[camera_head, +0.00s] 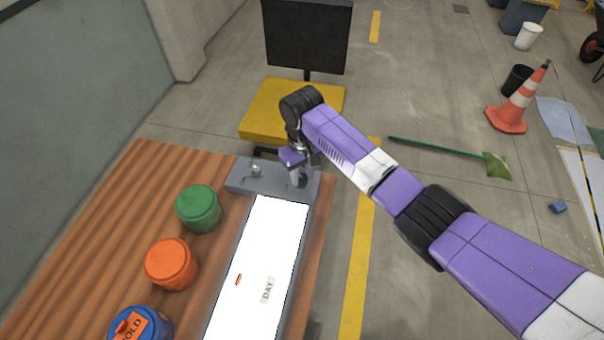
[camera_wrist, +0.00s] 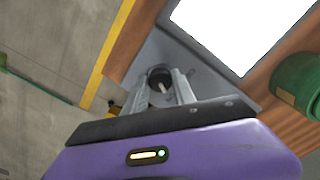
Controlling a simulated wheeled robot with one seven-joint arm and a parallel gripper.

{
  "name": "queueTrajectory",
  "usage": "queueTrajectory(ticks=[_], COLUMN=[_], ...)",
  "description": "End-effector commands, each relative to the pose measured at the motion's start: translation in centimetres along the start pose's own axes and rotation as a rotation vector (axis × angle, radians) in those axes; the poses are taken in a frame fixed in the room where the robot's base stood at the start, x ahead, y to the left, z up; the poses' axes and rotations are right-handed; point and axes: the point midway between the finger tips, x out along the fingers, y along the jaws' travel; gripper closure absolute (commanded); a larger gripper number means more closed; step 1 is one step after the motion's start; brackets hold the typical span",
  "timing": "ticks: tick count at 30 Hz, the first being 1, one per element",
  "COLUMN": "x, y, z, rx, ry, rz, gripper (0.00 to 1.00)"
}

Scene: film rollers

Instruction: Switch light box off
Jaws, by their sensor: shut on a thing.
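The light box (camera_head: 238,181) lies on the wooden table, with its long white panel (camera_head: 262,255) glowing bright and a grey end section at the far end. The lit panel also shows in the wrist view (camera_wrist: 240,25). A small knob (camera_head: 256,171) stands on the left of the grey end. My gripper (camera_head: 298,181) reaches down onto the right of that end. In the wrist view my gripper (camera_wrist: 163,84) has its two fingers on either side of a dark round switch with a pale lever (camera_wrist: 166,87), and it is shut on it. The head view hides most of this switch.
Green (camera_head: 199,208), orange (camera_head: 171,264) and blue (camera_head: 142,325) lidded jars stand left of the light box. A yellow platform (camera_head: 257,118) with a dark screen (camera_head: 306,37) stands beyond the table. A traffic cone (camera_head: 515,101) and a green broom (camera_head: 450,150) are on the floor to the right.

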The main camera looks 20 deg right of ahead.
Motion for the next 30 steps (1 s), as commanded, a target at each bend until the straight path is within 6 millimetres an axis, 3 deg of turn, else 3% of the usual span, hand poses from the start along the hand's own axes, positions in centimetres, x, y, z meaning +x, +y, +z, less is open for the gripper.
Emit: queueTrajectory(ticks=[14,30], x=[-0.14,-0.14], y=[-0.02,0.01], z=[-0.02,-0.05], rx=[-0.125,-0.611], ry=[0.000,0.000], rz=[-0.002,-0.001], gripper=[1.00,1.00])
